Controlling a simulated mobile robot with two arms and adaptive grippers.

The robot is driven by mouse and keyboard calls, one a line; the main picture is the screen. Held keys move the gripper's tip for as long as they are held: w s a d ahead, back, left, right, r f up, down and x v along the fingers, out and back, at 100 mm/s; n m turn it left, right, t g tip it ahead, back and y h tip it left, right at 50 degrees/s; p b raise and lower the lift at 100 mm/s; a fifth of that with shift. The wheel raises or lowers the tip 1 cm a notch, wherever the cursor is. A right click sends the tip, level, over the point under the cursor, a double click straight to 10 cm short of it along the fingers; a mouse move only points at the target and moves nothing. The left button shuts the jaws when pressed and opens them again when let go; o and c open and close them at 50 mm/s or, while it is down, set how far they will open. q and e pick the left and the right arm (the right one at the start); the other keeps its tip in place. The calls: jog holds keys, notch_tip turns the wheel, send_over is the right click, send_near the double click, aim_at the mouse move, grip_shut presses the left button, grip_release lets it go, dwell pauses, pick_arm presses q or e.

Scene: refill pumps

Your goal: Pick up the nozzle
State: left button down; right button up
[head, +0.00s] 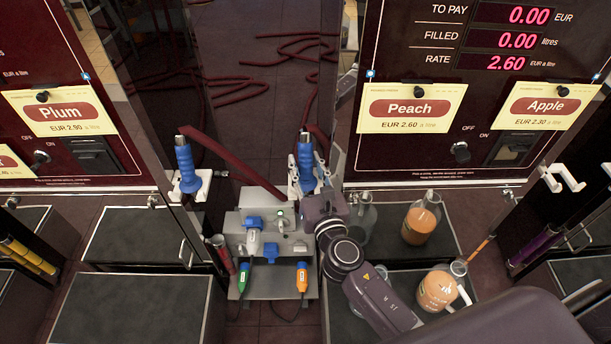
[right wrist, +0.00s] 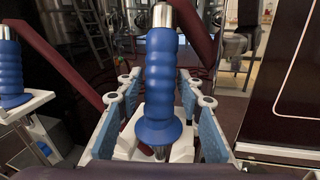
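A blue-handled nozzle (head: 306,168) with a metal tip stands upright in a white holder beside the right-hand pump. In the right wrist view this nozzle (right wrist: 162,85) fills the middle. My right gripper (head: 312,186) is open around it, with its light-blue finger pads on either side. The pads in the right wrist view (right wrist: 160,112) look apart from the handle, with a gap on both sides. A second blue nozzle (head: 187,168) stands in a white holder to the left, with a dark red hose near it. My left gripper is out of view.
A grey unit (head: 241,221) with valves and green and orange plugs stands just below the nozzles. Orange-filled bottles (head: 420,222) stand on the right platform, near my right arm. The Peach pump panel (head: 430,148) rises close to the right; red hoses lie on the floor behind.

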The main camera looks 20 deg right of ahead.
jog(key=shift+c, duration=0.3)
grip_shut()
jog(key=shift+r, duration=0.1)
